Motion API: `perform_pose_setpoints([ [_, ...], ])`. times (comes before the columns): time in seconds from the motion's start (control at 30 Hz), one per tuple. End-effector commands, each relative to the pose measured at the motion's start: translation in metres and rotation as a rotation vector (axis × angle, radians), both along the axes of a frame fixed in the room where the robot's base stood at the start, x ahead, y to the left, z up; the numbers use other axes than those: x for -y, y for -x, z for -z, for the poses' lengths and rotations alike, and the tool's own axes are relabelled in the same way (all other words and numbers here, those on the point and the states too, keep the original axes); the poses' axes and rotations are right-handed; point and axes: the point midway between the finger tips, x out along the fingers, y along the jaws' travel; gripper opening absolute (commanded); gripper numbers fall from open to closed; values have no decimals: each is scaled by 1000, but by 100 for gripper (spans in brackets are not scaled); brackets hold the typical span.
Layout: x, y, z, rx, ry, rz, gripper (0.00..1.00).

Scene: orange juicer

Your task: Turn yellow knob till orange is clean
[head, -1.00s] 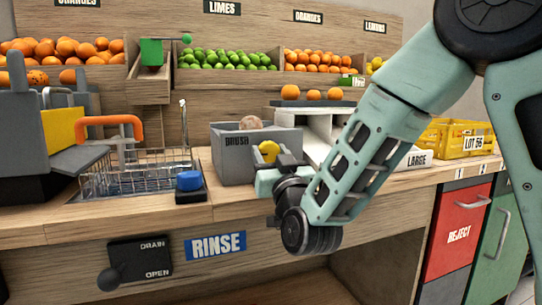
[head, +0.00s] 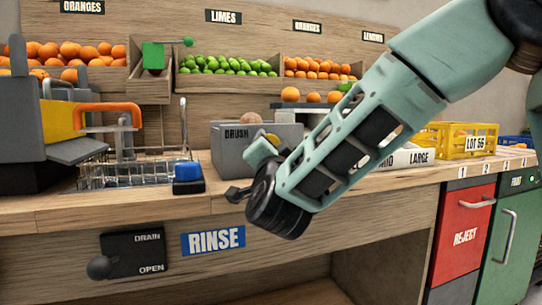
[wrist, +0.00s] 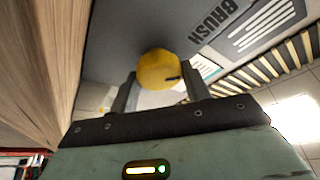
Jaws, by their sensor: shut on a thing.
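The grey brush box (head: 234,150) stands on the counter, and a brownish round fruit (head: 250,118) shows at its top. The yellow knob (wrist: 158,70) on the front of the box shows in the wrist view between my fingers. My gripper (wrist: 160,88) is shut on the knob, one finger on each side.
A wire rinse basket (head: 135,172) and a blue button (head: 188,172) lie left of the box. A white sorting chute (head: 405,157) and yellow crate (head: 462,140) stand to the right. The counter front edge (head: 130,212) runs below my wrist.

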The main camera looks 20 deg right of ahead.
Motion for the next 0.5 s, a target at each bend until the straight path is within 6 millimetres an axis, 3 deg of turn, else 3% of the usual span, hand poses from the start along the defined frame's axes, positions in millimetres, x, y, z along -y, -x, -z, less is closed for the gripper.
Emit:
perform_pose_setpoints([
  [0.5,0,0,0,0,-284,2,24],
])
